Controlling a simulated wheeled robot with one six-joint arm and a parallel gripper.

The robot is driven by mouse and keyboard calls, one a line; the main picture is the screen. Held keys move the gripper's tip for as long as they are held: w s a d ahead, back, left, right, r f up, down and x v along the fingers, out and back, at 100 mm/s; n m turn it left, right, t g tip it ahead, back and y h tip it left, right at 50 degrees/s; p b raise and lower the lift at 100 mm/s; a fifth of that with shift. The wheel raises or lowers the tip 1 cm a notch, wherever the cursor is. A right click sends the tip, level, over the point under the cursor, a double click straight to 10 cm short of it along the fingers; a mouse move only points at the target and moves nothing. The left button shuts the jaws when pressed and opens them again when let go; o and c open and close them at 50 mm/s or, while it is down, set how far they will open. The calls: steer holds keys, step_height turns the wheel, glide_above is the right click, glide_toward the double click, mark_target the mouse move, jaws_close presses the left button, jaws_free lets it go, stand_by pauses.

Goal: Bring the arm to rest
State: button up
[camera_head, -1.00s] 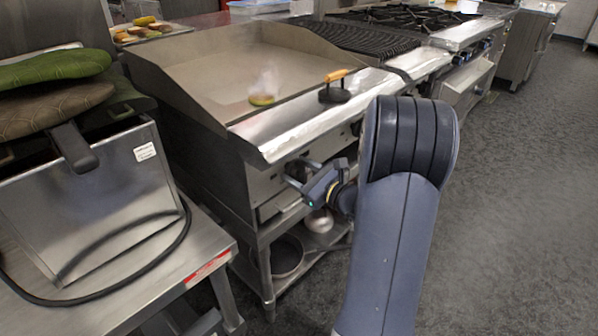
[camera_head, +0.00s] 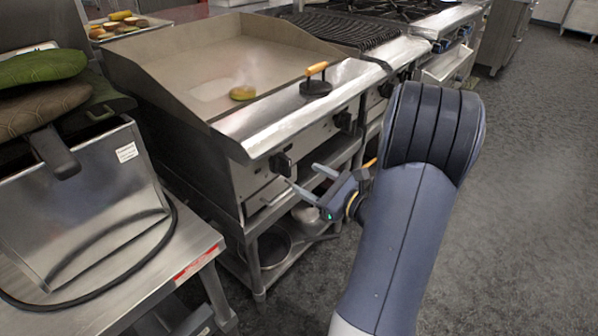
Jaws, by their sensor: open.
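My gripper (camera_head: 305,180) is open and empty. Its two fingers point left, in front of the griddle's front panel and below its front ledge. My arm rises at the right of the view, bends at a dark ribbed joint, and its far part is hidden behind that joint. The griddle (camera_head: 215,62) stands behind the gripper, with a steaming piece of food (camera_head: 242,93) on its plate. A round press with a wooden handle (camera_head: 316,82) sits at the griddle's front right edge.
A steel table (camera_head: 120,300) with a steel box (camera_head: 85,205) and cable stands at left. Pots (camera_head: 272,247) sit on the shelf under the griddle. Black knobs (camera_head: 281,163) stick out near my gripper. A grill (camera_head: 330,32) is at the back. Open floor (camera_head: 530,200) lies right.

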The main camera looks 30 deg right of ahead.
mark_target(290, 169)
steer(key=shift+s+d, duration=0.2)
steer(key=shift+s, duration=0.45)
steer(key=shift+w, duration=0.1)
steer(key=b+x, duration=0.1)
steer(key=x, duration=0.9)
steer(key=shift+w+a+b, duration=0.15)
steer(key=shift+w+b, duration=0.15)
steer(key=shift+w, duration=0.05)
steer(key=shift+s, duration=0.1)
